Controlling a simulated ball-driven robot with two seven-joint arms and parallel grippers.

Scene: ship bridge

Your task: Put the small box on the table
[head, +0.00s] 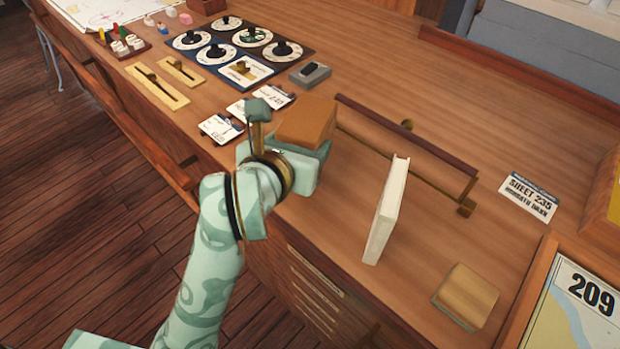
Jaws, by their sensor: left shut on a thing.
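My left gripper (284,138) reaches in over the front part of the wooden table (440,130). It is shut on a small orange-brown box (308,121). One pale green finger part shows to the left of the box, and another part of the gripper shows below it. The gripper hides the underside of the box, so I cannot tell whether the box touches the table. A second, lighter tan box (465,296) lies flat on the table at the lower right. My right gripper is not in view.
A white upright book (386,212) stands right of the gripper, by a low brass-and-wood rail (408,136). Dials (236,42), levers and label cards (222,128) lie to the left. A "SHEET 235" card (529,197) lies at right. The table's back middle is clear.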

